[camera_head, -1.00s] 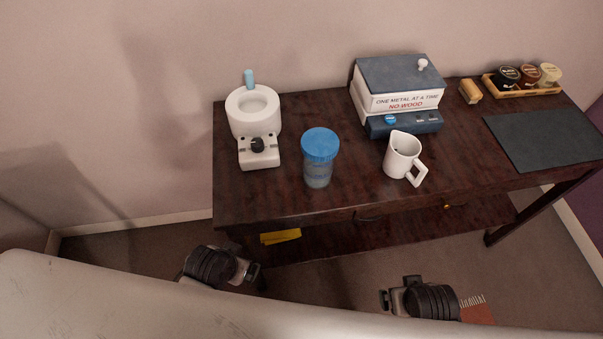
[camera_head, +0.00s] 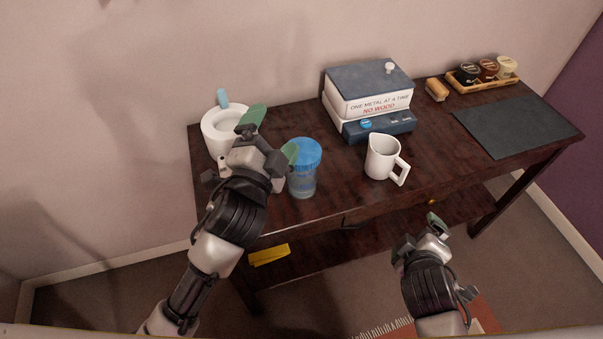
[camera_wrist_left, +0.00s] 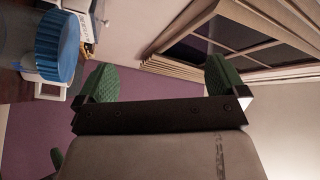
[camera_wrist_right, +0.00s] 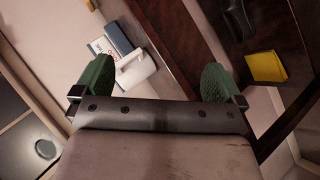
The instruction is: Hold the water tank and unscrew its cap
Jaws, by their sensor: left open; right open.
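The water tank (camera_head: 302,183) is a clear bluish cylinder standing upright near the table's front edge, with a wide ribbed blue cap (camera_head: 307,152) on top. In the left wrist view the cap (camera_wrist_left: 57,45) shows at the upper left, outside the fingers. My left gripper (camera_head: 271,135) is open and empty above the table, just left of the tank; one green fingertip overlaps the cap's left edge in the head view, and I cannot tell whether they touch. My right gripper (camera_head: 420,232) is open and empty in front of the table, right of the tank, also seen in the right wrist view (camera_wrist_right: 156,80).
A white pitcher (camera_head: 380,158) stands right of the tank. A white ring-topped device (camera_head: 216,135) is behind my left gripper, partly hidden.

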